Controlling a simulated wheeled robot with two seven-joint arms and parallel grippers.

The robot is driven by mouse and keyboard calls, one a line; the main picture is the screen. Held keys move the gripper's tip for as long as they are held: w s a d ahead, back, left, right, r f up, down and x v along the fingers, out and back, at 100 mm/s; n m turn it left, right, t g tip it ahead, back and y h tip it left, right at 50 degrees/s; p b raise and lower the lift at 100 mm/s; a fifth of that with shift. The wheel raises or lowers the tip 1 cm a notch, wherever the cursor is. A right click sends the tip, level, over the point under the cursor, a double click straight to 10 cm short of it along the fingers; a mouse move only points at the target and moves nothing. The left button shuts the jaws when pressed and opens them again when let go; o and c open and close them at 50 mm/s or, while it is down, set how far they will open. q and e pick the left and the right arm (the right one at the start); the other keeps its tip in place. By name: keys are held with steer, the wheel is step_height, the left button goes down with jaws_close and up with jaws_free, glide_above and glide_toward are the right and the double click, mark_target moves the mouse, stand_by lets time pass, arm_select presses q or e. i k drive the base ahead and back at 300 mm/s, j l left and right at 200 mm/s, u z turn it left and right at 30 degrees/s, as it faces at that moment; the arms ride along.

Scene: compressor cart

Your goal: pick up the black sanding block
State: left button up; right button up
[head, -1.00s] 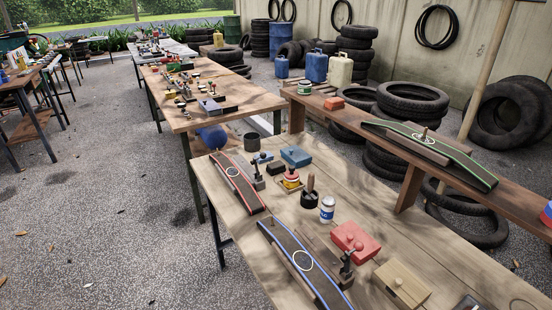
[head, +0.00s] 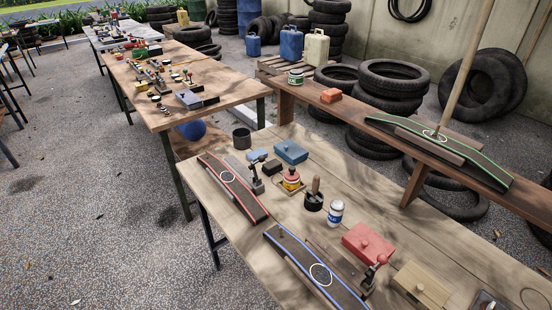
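A small black block (head: 272,168), which looks like the black sanding block, lies on the near wooden table. It sits between a red-edged dark ramp board (head: 233,185) and a yellow-and-red round item (head: 291,180), just in front of a small blue block (head: 257,154). It is small in the picture, so its details are hard to tell. Neither of my grippers is in view.
A black cup (head: 242,138), a blue box (head: 291,152), a white-and-blue can (head: 336,212), a red box (head: 368,243) and a blue-edged ramp board (head: 316,268) crowd the table (head: 395,215). A raised wooden shelf (head: 350,118) runs along the right.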

mark_target(271, 168)
steer(key=i+j+z, duration=0.4)
steer(key=j, duration=0.55)
steer(key=i+j+z, duration=0.4)
steer(key=j, duration=0.65)
steer(key=i+j+z, duration=0.1)
steer(key=j+z, duration=0.3)
steer(key=j, duration=0.7)
steer(key=j+z, duration=0.4)
steer(key=j, duration=0.75)
